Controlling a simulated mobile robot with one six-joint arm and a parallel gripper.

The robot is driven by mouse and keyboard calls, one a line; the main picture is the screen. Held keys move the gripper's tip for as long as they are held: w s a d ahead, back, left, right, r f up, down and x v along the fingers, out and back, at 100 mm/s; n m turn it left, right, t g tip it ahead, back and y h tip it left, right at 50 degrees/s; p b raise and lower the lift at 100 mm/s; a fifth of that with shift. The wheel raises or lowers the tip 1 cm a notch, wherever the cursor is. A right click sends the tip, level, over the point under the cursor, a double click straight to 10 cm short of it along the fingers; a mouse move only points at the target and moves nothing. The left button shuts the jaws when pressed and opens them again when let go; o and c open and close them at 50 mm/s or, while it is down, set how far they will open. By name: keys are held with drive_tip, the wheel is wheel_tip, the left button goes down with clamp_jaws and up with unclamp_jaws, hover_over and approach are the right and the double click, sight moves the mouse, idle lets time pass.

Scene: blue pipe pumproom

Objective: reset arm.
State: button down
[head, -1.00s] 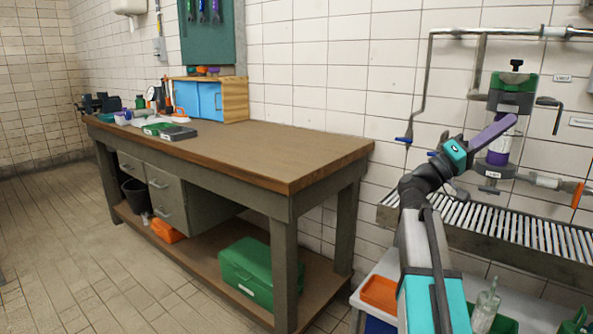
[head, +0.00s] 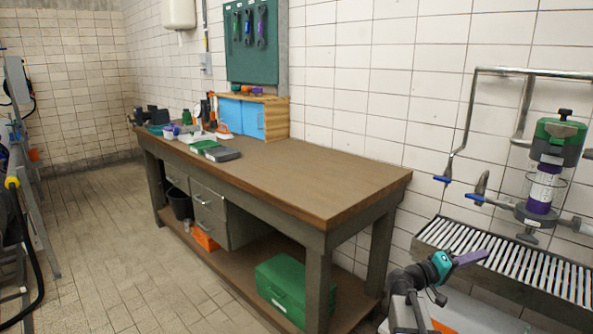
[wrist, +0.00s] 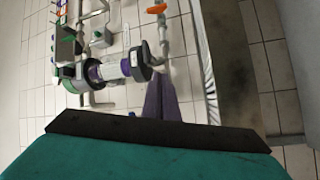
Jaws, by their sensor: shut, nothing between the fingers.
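My arm rises at the lower right of the head view, and my purple-fingered gripper (head: 471,257) points right, in front of the slatted metal rack. Its fingers are shut with nothing between them. In the wrist view the shut purple fingers of my gripper (wrist: 161,98) show beyond a dark edge and a teal housing. The gripper is apart from the green-topped filter unit (head: 551,165) on the wall pipes, which also shows in the wrist view (wrist: 108,70).
A wooden workbench (head: 330,180) stands left of my arm, with a blue-doored box (head: 240,117) and small tools on its far half. Its near half is bare. A green case (head: 283,285) sits on the lower shelf. The slatted rack (head: 480,262) is close to my gripper. Tiled floor (head: 110,250) is open at left.

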drive_tip(key=s+a+f+n+g+y+p, duration=0.1)
drive_tip(key=s+a+f+y+p, duration=0.3)
drive_tip(key=f, duration=0.6)
drive_tip(key=s+a+f+n+g+y+p, duration=0.1)
drive_tip(key=s+a+f+y+p, duration=0.2)
drive_tip(key=s+f, duration=0.5)
drive_tip(key=s+a+f+n+g+y+p, duration=0.1)
drive_tip(key=s+a+f+p, duration=0.35)
drive_tip(key=f, duration=0.85)
drive_tip(key=s+a+f+g+y+p, duration=0.1)
drive_tip(key=s+a+f+g+y, duration=0.25)
drive_tip(key=s+a+f, duration=0.45)
drive_tip(key=s+a+f+g+y+p, duration=0.15)
drive_tip(key=s+a+f+y, duration=0.3)
drive_tip(key=s+a, duration=0.65)
drive_tip(key=s+a+y, duration=0.3)
drive_tip(key=a, duration=0.2)
drive_tip(key=shift+s+r+m+g, duration=0.15)
drive_tip(key=shift+r+m+g, duration=0.15)
drive_tip(key=shift+g, duration=0.1)
